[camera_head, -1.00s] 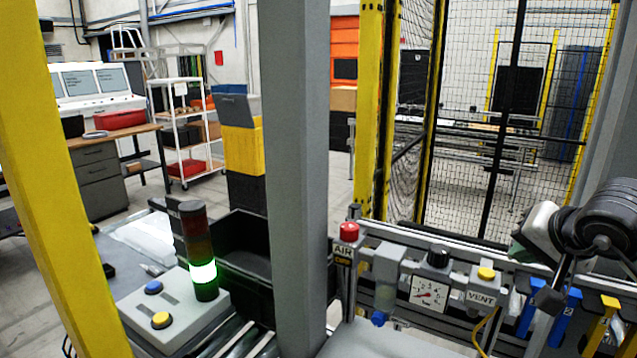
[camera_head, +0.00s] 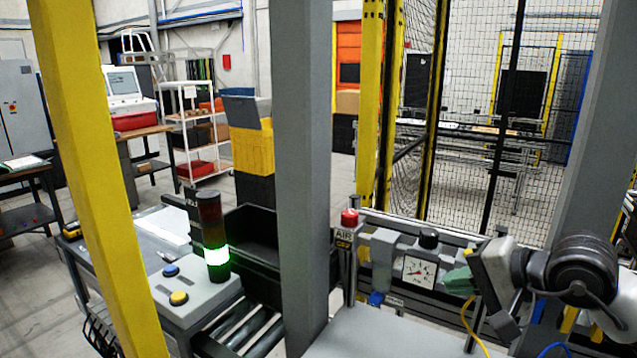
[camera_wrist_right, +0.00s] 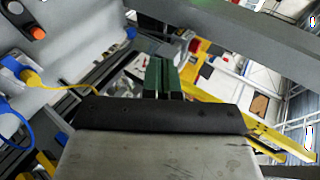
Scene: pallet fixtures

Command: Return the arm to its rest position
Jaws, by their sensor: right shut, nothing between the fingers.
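My right gripper (camera_head: 460,281) shows at the right of the head view, with short green fingers pointing left beside the gauge on the air panel. In the right wrist view its green fingers (camera_wrist_right: 161,78) are together and hold nothing. My dark wrist and arm reach in from the right edge. My left gripper is in neither view.
The air panel has a red button (camera_head: 349,217) and a pressure gauge (camera_head: 418,271). A grey post (camera_head: 303,180) and a yellow post (camera_head: 100,180) stand close in front. A lit stack light (camera_head: 216,255) stands by a black bin (camera_head: 250,235). Yellow and blue cables hang near the gripper.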

